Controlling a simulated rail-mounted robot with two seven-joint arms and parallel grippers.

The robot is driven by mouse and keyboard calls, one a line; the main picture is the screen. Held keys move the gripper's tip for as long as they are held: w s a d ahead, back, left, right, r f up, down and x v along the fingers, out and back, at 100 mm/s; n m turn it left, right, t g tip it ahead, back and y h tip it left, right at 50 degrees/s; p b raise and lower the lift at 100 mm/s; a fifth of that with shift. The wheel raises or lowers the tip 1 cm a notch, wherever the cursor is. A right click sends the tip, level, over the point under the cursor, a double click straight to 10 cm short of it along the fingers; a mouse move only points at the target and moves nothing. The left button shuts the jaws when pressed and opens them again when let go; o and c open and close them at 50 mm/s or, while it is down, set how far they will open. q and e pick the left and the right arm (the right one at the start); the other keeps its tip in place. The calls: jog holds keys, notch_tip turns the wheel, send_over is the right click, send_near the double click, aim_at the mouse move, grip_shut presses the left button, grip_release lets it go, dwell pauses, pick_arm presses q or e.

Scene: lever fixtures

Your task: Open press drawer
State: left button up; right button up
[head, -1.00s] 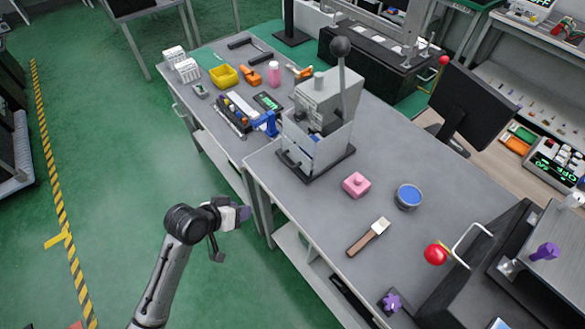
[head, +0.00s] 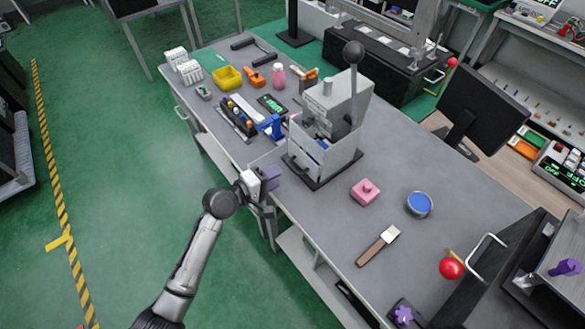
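The grey press (head: 345,95) stands on a black base plate on the grey workbench, with a lever ending in a black ball (head: 354,52) pointing up. A light grey box-like part (head: 325,158) sits low on its front, which may be the drawer; I cannot tell whether it is pulled out. My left gripper (head: 270,183) is at the bench's front edge, left of and apart from the press. Its fingers look empty, but their gap is too small to make out. My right gripper is not in view.
A pink block (head: 365,192), a blue-topped round dish (head: 419,204) and a scraper (head: 378,246) lie right of the press. A blue clamp-like item (head: 270,126) and a tool tray (head: 238,118) are left of it. A red ball knob (head: 451,268) stands at lower right.

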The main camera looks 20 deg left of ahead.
aim_at(292, 166)
pick_arm(q)
jog(key=b+x, duration=0.1)
jog(key=x, duration=0.6)
jog(key=shift+w, duration=0.2)
grip_shut()
dwell(0.4)
